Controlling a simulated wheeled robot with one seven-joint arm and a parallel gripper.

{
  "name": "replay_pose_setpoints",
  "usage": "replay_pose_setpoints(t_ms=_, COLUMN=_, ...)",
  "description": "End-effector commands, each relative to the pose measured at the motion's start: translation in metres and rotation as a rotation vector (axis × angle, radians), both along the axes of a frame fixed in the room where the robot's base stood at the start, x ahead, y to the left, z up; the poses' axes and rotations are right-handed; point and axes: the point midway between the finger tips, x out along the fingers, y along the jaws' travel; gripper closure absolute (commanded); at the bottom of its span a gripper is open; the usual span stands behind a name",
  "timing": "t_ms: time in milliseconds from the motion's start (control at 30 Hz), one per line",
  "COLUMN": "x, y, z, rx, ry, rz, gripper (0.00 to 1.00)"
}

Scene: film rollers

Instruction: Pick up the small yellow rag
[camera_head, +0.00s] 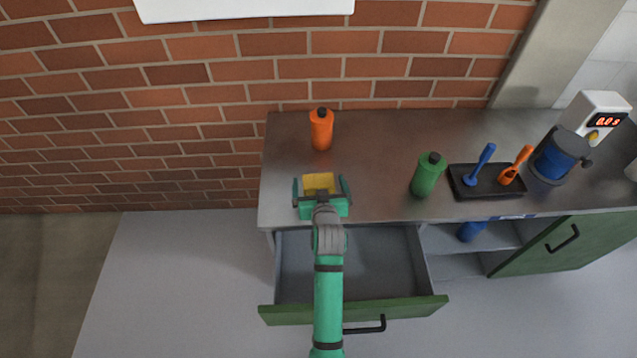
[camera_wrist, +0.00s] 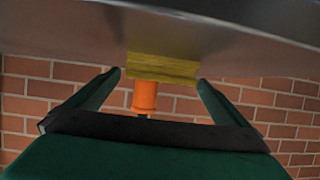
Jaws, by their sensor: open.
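The small yellow rag (camera_head: 319,183) lies on the grey metal counter (camera_head: 375,150), near its front left part. It also shows in the wrist view (camera_wrist: 162,68), ahead of the fingertips and roughly centred between them. My gripper (camera_head: 321,186) is open, with one finger on each side of the rag in the head view. In the wrist view my gripper (camera_wrist: 160,80) has nothing clasped between its fingers. I cannot tell whether the fingers touch the counter.
An orange bottle (camera_head: 321,130) stands behind the rag. A green bottle (camera_head: 428,175), a black tray (camera_head: 486,182) with blue and orange tools, and a blue device (camera_head: 556,160) stand right. Below, a drawer (camera_head: 375,265) is open and a green cabinet door (camera_head: 550,246) stands open.

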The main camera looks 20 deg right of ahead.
Motion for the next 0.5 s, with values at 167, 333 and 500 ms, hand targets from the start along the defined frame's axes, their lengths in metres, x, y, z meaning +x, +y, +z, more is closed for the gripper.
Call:
replay_pose_setpoints(t_ms=167, x=0.018, y=-0.004, z=-0.008, rx=0.0, ry=0.001, rz=0.0, gripper=0.0)
replay_pose_setpoints(t_ms=333, x=0.021, y=-0.005, z=-0.009, rx=0.0, ry=0.0, rz=0.0, gripper=0.0)
replay_pose_setpoints(t_ms=500, x=0.02, y=-0.005, z=-0.009, rx=0.0, ry=0.0, rz=0.0, gripper=0.12)
